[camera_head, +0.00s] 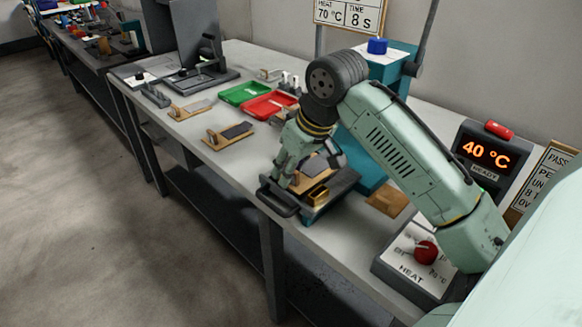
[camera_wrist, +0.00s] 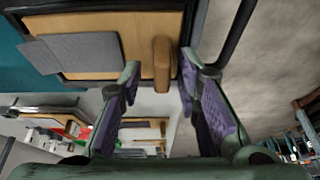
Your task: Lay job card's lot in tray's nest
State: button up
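My gripper (camera_head: 285,182) is low over the dark tray (camera_head: 275,203) on the bench. In the wrist view my gripper (camera_wrist: 160,78) is open, with a wooden upright (camera_wrist: 162,62) between its fingers and gaps on both sides. The upright stands at the end of a wooden board (camera_wrist: 112,24) that lies in the tray and carries a flat grey piece (camera_wrist: 75,55). In the head view my gripper hides part of this board (camera_head: 325,167). A card (camera_head: 350,14) at the back reads "HEAT 70 °C, TIME 8 S".
Two similar wooden boards (camera_head: 190,108) (camera_head: 229,135) lie on the bench (camera_head: 215,160) to the left. Green (camera_head: 243,94) and red (camera_head: 268,106) trays stand behind them. A heat box with a red knob (camera_head: 425,252) and a "40 °C READY" display (camera_head: 485,153) stand right.

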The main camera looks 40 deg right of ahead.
jog(key=b+v, duration=0.1)
jog(key=v, duration=1.1)
jog(key=shift+r, duration=0.1)
dwell(0.4)
